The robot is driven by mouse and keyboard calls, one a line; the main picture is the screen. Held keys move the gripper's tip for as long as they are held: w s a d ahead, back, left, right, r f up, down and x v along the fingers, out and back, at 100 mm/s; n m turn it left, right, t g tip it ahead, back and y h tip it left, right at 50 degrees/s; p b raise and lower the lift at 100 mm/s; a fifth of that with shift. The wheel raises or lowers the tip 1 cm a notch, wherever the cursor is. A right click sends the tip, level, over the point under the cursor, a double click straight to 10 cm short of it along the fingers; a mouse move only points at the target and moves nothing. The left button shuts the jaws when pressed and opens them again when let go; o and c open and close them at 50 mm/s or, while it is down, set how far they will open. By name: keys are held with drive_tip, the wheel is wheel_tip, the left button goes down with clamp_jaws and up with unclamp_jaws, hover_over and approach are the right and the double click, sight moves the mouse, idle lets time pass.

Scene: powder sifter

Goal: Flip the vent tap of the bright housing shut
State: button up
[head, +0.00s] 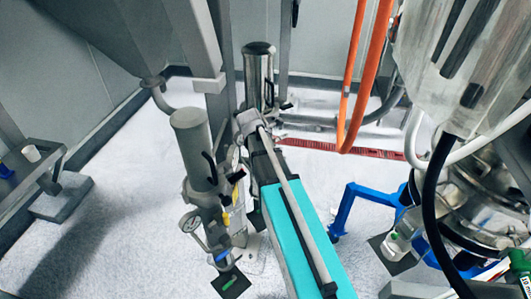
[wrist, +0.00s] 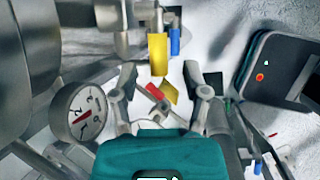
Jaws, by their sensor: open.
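The bright housing (head: 258,72) is a shiny upright metal cylinder at the back centre of the head view. A small dark handle shows low on its right side; I cannot tell whether it is the vent tap. A duller grey housing (head: 191,155) stands nearer, at left. My gripper (wrist: 159,78) is open in the wrist view, its grey fingers apart. Its fingers are hidden in the head view. Ahead of it hang a yellow handle (wrist: 158,54) and a blue one (wrist: 175,41). A red handle (wrist: 155,90) shows between the fingers, apparently beyond them. Which housing bears these is unclear.
A dial gauge (wrist: 83,111) sits close left of my gripper. An orange hose (head: 362,75) and a blue frame (head: 352,205) stand right of my arm.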

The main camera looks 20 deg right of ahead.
drive_tip(key=shift+w+d+f+b, duration=0.15)
drive_tip(key=shift+d+f+b, duration=0.15)
drive_tip(key=shift+f, duration=0.3)
clamp_jaws()
